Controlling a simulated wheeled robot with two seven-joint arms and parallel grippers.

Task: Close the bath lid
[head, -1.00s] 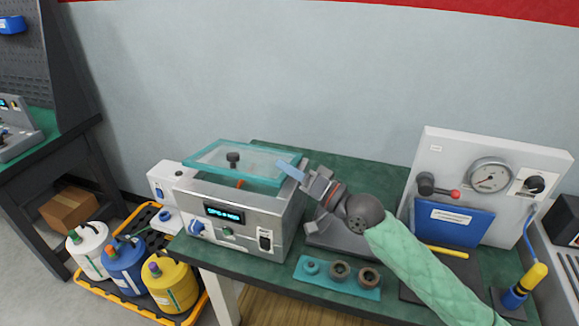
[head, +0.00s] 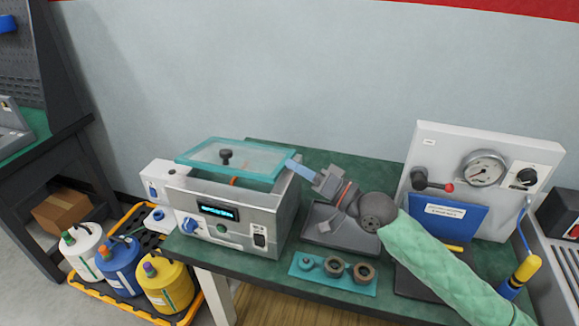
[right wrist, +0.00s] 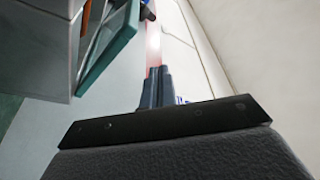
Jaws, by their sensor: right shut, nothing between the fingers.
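The bath (head: 222,215) is a silver box with a lit display, on the green bench. Its glass lid (head: 205,152) has a teal rim and a black knob (head: 226,155). The lid lies tilted over the bath, with a gap under its front edge where an orange part (head: 233,181) shows. My right gripper (head: 291,166) is shut and empty, its pale blue fingers at the lid's right edge; I cannot tell whether they touch it. In the right wrist view the fingers (right wrist: 155,85) point up beside the teal lid rim (right wrist: 108,55). My left gripper is out of view.
A teal tray (head: 309,277) with several rings lies at the bench's front. A grey tray (head: 322,236) is under my right arm. A gauge panel (head: 515,160) and blue folder (head: 447,222) stand right. Jugs (head: 165,285) stand on the floor, left.

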